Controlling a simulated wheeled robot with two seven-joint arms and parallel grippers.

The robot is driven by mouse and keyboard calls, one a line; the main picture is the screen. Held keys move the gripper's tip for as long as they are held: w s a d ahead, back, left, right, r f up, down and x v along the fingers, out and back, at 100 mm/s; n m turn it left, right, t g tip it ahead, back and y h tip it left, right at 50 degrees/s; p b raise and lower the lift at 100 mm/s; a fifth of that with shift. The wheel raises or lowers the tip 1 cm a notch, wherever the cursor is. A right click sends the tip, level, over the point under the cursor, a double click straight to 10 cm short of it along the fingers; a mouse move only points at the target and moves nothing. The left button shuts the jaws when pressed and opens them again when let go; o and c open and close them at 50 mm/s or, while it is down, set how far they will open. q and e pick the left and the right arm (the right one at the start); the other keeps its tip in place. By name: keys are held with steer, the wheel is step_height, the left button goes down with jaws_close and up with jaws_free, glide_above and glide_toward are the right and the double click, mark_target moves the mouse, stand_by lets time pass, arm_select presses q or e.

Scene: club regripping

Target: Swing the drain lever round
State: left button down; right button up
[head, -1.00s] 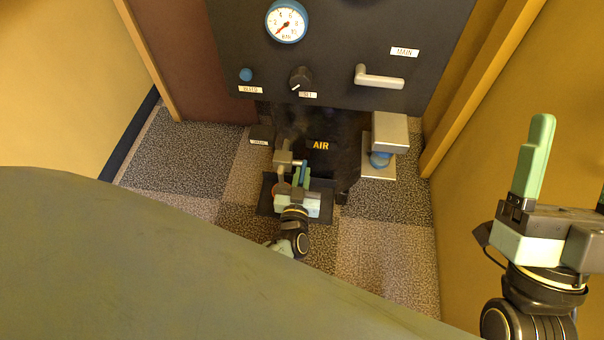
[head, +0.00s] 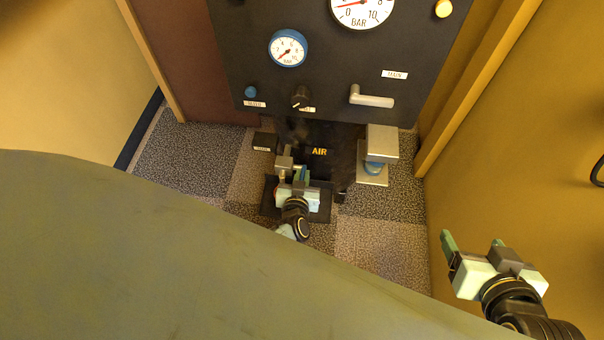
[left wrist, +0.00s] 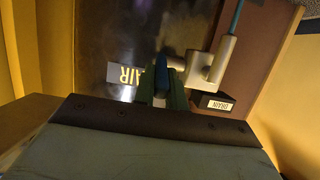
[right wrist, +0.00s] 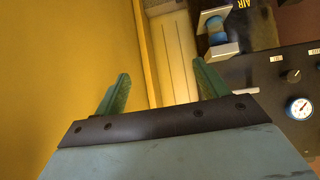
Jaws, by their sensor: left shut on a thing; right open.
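The drain valve is a grey metal body (left wrist: 207,66) beside a small block with a DRAIN label (left wrist: 219,105). Its blue lever (left wrist: 162,68) lies between the green fingers of my left gripper (left wrist: 162,88), which is shut on it. In the head view my left gripper (head: 303,177) is low, in front of the black AIR tank, with the valve body (head: 284,162) just left of its fingers. The fingers hide part of the lever. My right gripper (head: 472,243) is open and empty at the right, near the yellow wall, away from the valve.
A dark panel (head: 320,80) stands above, with a blue-rimmed gauge (head: 288,48), a black knob (head: 301,97) and a grey MAIN handle (head: 372,98). A metal bracket with a blue part (head: 376,165) is right of the AIR tank (head: 330,160). Carpet (head: 185,155) is open at left.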

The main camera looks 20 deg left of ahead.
arm_select(q)
steer(key=shift+w+r+g+p, duration=0.1)
steer(key=shift+r+g+p, duration=0.4)
steer(key=shift+p, duration=0.7)
arm_select(e)
steer(key=s+d+f+g+h, duration=0.2)
steer(key=s+d+f+g, duration=0.25)
steer(key=s+g, duration=0.35)
arm_select(q)
steer(key=p, duration=0.1)
steer(key=g+p, duration=0.1)
steer(key=p, duration=0.1)
steer(key=shift+w+r+g+h, duration=0.1)
steer(key=shift+w+g+h, duration=0.1)
steer(key=shift+g+h, duration=0.15)
steer(key=shift+g+p, duration=0.25)
steer(key=shift+p, duration=0.1)
arm_select(e)
step_height(320, 180, down, 10)
steer(key=d, duration=0.2)
steer(key=shift+d+f+t+h, duration=0.15)
steer(key=shift+d+t+h, duration=0.15)
steer(key=shift+t, duration=0.1)
steer(key=shift+s, duration=0.1)
arm_select(q)
steer(key=c, duration=1.4)
jaws_free()
steer(key=shift+c, duration=0.2)
arm_select(e)
steer(key=shift+a, duration=0.1)
